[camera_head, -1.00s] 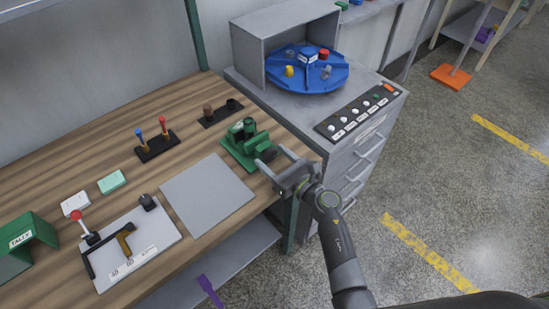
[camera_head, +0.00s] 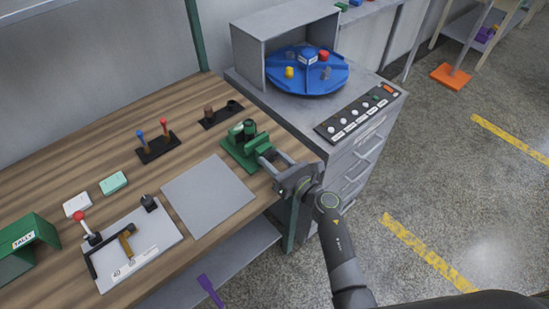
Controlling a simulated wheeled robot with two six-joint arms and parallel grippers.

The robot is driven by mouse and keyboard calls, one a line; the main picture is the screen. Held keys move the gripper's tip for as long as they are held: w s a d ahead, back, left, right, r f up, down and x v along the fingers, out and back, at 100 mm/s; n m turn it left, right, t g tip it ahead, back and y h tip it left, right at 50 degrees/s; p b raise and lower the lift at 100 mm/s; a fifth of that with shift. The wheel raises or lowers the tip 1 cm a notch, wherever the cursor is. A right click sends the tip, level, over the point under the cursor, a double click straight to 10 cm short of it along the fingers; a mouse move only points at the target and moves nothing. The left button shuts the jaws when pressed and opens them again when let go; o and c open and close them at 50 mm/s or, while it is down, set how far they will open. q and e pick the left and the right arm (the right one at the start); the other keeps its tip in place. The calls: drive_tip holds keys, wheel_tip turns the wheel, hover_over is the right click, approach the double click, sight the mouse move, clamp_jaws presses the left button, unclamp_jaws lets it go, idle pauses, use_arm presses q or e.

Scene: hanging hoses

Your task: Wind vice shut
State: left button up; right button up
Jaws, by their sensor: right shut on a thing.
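The green vice (camera_head: 240,146) stands at the right end of the wooden bench, near its front edge. My right gripper (camera_head: 267,156) reaches in from the lower right, its two grey fingers pointing at the front end of the vice. It is shut on the vice's handle, which is mostly hidden between and behind the fingers. I cannot tell how wide the gap between the vice's jaws is. My left gripper is not in view.
A grey plate (camera_head: 208,195) lies left of the vice. Black holders with handles (camera_head: 157,147) stand behind it. A grey cabinet (camera_head: 362,160) with a blue turntable (camera_head: 318,78) and a button panel (camera_head: 357,113) adjoins the bench's right end.

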drive_tip(key=m+p, duration=0.2)
drive_tip(key=m, duration=0.2)
drive_tip(key=shift+m, duration=0.4)
idle(0.4)
drive_tip(key=o, duration=1)
drive_tip(key=shift+s+d, duration=0.1)
drive_tip(key=shift+b+v, duration=0.9)
drive_tip(key=shift+v, duration=7.75)
